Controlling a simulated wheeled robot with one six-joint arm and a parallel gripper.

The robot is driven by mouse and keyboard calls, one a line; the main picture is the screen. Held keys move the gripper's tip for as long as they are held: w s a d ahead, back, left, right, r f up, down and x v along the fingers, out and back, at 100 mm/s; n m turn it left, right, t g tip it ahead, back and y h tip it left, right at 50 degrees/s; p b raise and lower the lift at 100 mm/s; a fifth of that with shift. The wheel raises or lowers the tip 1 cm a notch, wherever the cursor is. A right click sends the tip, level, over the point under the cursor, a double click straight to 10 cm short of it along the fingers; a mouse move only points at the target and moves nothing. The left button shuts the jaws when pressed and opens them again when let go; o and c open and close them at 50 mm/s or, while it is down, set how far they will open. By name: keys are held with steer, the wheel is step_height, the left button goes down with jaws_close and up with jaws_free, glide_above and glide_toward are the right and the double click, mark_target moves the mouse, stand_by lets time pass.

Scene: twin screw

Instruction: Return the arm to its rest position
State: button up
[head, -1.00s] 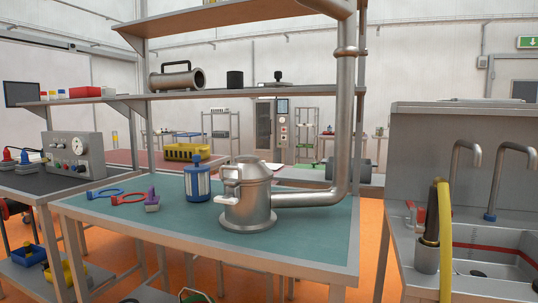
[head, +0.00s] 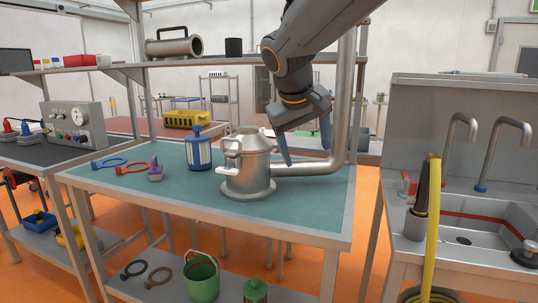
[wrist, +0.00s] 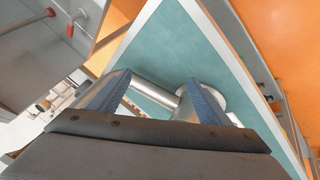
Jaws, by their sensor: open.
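My gripper (head: 306,143) is in the head view at the upper right of the workbench, above the horizontal pipe and to the right of the metal vessel (head: 248,172). Its two blue fingers are spread and empty, pointing down. In the wrist view its fingers (wrist: 148,98) are apart, with the bench top, the pipe and part of the vessel seen beyond them. My arm comes in from the top right of the head view. I cannot tell whether a finger touches the pipe.
On the teal bench (head: 190,208) stand a blue-and-white canister (head: 199,152), a purple piece (head: 155,172) and two ring-shaped tools. A vertical pipe (head: 344,100) rises close to my arm. A shelf is behind; a sink (head: 490,235) with a yellow hose is right.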

steer(key=s+d+f+m+g+y+p, duration=0.1)
steer(key=s+d+f+g, duration=0.2)
steer(key=s+f, duration=0.9)
steer(key=s+d+f+m+g+y+p, duration=0.1)
steer(key=s+d+f+m+g, duration=0.1)
steer(key=s+d+f, duration=0.5)
steer(key=s+f, duration=0.4)
steer(key=s, duration=0.2)
steer(key=shift+d+f+g+y, duration=0.2)
steer(key=shift+f+g+y, duration=0.15)
steer(key=shift+g+y, duration=0.05)
steer(key=shift+s, duration=0.1)
